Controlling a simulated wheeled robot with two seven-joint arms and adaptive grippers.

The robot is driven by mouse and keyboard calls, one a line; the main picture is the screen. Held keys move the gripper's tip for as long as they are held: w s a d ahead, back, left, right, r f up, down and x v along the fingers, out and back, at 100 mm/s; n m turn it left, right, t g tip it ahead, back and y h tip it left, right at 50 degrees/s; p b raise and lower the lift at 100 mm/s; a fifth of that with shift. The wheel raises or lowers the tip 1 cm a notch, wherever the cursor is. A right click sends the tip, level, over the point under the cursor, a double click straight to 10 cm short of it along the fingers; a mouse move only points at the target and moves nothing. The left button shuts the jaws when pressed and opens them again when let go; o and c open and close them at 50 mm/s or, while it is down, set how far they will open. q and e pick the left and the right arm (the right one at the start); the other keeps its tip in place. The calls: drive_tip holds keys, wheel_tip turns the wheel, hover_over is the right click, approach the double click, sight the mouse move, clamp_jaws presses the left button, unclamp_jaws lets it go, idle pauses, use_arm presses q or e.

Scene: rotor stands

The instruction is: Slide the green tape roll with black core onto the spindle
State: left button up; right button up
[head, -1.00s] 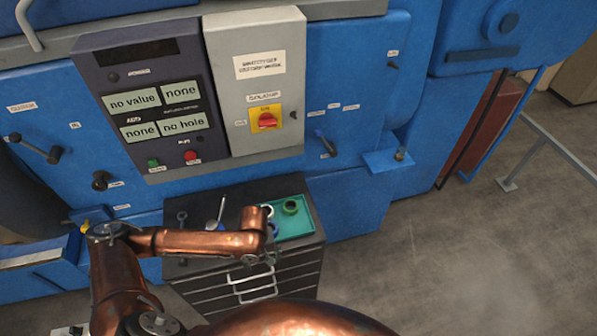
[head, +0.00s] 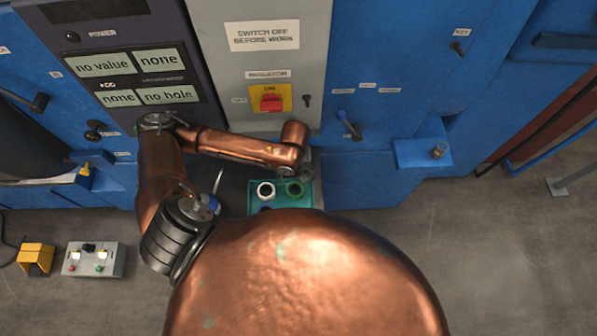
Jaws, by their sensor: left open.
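The green tape roll (head: 294,188) with a dark middle sits in the teal tray (head: 310,201), at its back right. My left arm comes in over the cabinet, and my left gripper (head: 302,169) is just behind and above the green roll, seen small and partly hidden by its own wrist. It is open and holds nothing that I can see. A thin upright grey rod (head: 217,181), which may be the spindle, stands left of the tray; its foot is partly hidden by my arm. My right gripper is out of view.
A white roll (head: 265,190) with a black middle and a partly hidden blue item (head: 265,209) share the tray. A blue machine and grey switch box (head: 262,60) rise close behind. A blue ledge (head: 415,153) juts out at right.

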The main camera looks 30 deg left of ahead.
use_arm(q)
drive_tip(key=b, duration=0.6)
hover_over(295, 192)
wheel_tip(295, 192, down, 5)
drive_tip(key=shift+f, duration=0.1)
wheel_tip(295, 192, down, 4)
drive_tip(key=shift+s+r+b, duration=0.1)
drive_tip(key=shift+r+b, duration=0.1)
drive_tip(key=shift+b, duration=0.25)
drive_tip(key=shift+f, duration=0.5)
drive_tip(key=c, duration=1)
